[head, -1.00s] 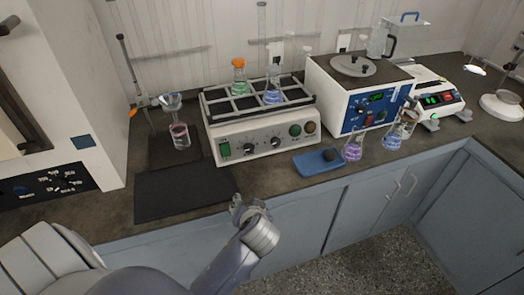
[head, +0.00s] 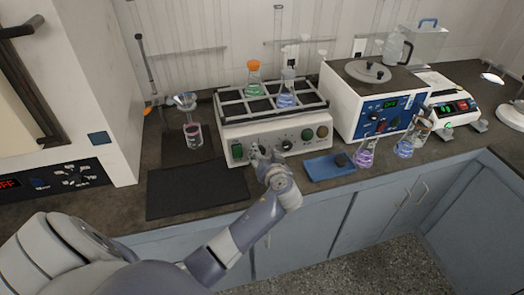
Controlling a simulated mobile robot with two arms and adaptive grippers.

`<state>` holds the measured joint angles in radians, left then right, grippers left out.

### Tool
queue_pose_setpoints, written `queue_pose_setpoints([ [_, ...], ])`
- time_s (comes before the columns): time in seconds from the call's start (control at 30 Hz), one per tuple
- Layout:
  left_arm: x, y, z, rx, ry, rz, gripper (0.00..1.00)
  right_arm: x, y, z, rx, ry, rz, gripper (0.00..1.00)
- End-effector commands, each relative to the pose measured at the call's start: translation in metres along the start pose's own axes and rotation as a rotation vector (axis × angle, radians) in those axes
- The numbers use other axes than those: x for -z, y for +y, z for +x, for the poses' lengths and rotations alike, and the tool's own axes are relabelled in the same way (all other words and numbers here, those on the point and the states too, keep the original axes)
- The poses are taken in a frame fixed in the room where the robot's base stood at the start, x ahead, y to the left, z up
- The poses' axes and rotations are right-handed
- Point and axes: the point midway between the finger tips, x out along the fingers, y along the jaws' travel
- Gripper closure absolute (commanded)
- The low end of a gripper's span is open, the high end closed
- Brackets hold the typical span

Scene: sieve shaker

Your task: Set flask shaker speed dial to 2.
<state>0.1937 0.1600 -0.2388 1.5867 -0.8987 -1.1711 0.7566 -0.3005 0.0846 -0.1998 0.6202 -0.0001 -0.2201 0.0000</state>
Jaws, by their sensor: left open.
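The flask shaker (head: 316,149) is a white box with a black rack on top and a front panel with knobs and a green switch. Two flasks stand in its rack, one with green liquid and an orange cap (head: 254,79), one with blue liquid (head: 287,90). One black dial (head: 286,145) shows on the panel's middle. My left gripper (head: 262,156) is open at the front panel, just left of that dial. It covers the panel part where another dial was visible earlier. I cannot tell whether it touches. My right gripper is not in view.
A blue tray (head: 322,171) with a dark object sits right of my gripper. Flasks with purple (head: 365,156) and blue liquid stand beyond it. A black mat (head: 195,192) lies at left. A water bath (head: 345,110) stands right of the shaker.

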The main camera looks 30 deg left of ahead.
Motion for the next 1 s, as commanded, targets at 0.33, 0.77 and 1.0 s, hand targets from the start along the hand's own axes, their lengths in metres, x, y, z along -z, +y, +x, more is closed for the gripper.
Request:
queue_pose_setpoints([
  [0.33,0.0,0.0,0.025,0.0,0.0,0.0,0.52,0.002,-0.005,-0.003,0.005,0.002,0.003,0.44],
  [0.77,0.0,0.0,0.025,0.0,-0.001,-0.001,0.95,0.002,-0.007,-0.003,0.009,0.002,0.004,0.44],
  [1.0,0.0,0.0,0.025,-0.001,-0.001,0.004,0.97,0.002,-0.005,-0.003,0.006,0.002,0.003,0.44],
])
